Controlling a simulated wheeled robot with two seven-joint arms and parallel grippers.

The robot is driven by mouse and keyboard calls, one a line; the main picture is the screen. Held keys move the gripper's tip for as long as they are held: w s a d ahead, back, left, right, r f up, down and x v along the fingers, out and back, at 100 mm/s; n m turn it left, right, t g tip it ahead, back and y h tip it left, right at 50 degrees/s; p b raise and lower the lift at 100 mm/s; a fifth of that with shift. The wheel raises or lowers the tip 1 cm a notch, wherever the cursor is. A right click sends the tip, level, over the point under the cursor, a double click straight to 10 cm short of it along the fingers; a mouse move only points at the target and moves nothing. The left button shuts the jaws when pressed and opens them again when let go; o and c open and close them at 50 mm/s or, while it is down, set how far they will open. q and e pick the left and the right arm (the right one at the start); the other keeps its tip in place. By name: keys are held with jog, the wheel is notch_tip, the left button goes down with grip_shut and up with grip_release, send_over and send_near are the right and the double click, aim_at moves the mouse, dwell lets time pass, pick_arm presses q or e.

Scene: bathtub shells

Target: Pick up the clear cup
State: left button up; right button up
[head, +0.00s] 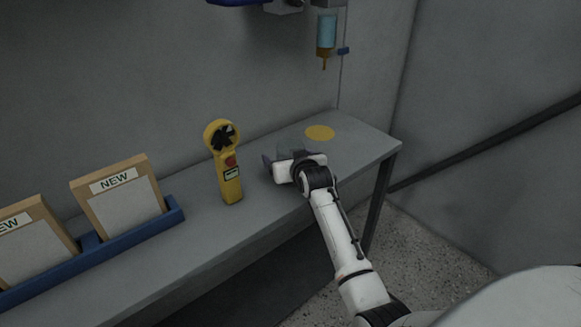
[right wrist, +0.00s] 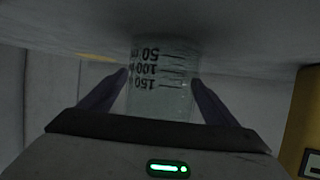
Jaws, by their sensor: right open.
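The clear cup (right wrist: 160,92) has dark volume marks and stands between the two fingers of my right gripper (right wrist: 160,90) in the right wrist view. The fingers are open, one on each side of it; I cannot tell whether they touch it. In the head view my right gripper (head: 283,162) is low over the grey bench, and the cup (head: 289,146) shows only faintly behind it, mostly hidden. My left gripper is not in view.
A yellow handheld meter (head: 224,165) stands on the bench (head: 262,205) left of my right gripper. A yellow disc (head: 320,132) lies behind it. A blue-filled dispenser (head: 326,35) hangs above. A blue rack (head: 120,240) holds framed boards at left.

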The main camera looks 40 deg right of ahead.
jog(key=c, duration=1.1)
